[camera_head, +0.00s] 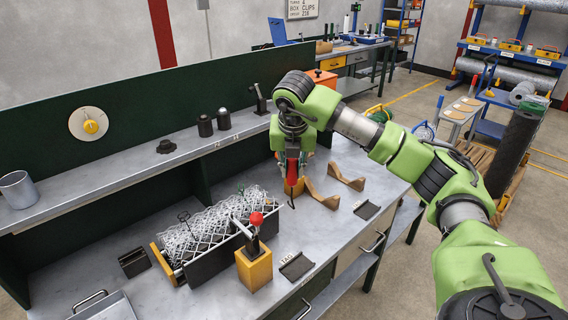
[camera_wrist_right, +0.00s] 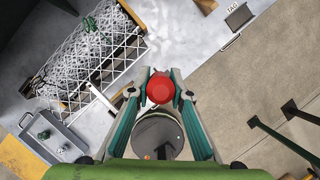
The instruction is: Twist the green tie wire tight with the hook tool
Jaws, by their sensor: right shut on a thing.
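My right gripper (camera_head: 291,172) hangs over the bench to the right of the mesh and is shut on the hook tool. The tool's dark thin shaft (camera_head: 292,202) points down below the fingers. In the right wrist view, a red knob (camera_wrist_right: 160,88) sits between my right fingertips (camera_wrist_right: 160,92). The hook tip stands apart from the wire. My left gripper is not in view.
A red-knobbed lever clamp (camera_head: 256,222) stands on a wooden block (camera_head: 254,268) in front of the mesh. Two wooden cradles (camera_head: 320,196) stand empty right of my gripper. A TAG tray (camera_head: 297,267) lies at the front edge. The rear shelf (camera_head: 110,172) holds dark cylinders.

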